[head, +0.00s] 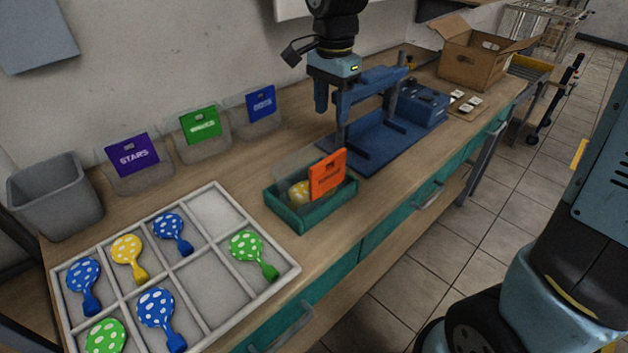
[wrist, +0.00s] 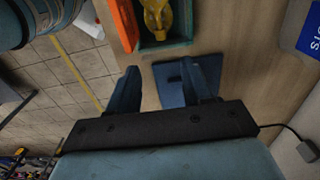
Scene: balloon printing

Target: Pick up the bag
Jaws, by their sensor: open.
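A clear bag with an orange header card (head: 327,174) stands tilted in a small green tray (head: 315,215) on the bench. A yellow balloon (head: 299,192) shows in or behind its clear part; I cannot tell which. The wrist view shows the orange card (wrist: 122,22) and yellow balloon (wrist: 157,18) beyond my fingertips. My gripper (head: 346,112) is open and empty, above the blue press and behind and right of the bag. In the wrist view my gripper's fingers (wrist: 160,68) stand apart, with nothing between them but bench and part of the blue plate.
The blue press (head: 385,140) stands right of the tray. Clear bins with purple (head: 133,155), green (head: 200,125) and blue (head: 261,103) cards line the wall. A divided tray (head: 222,280) holds several dotted balloons. A grey bin (head: 55,195) and cardboard box (head: 472,62) stand at the ends.

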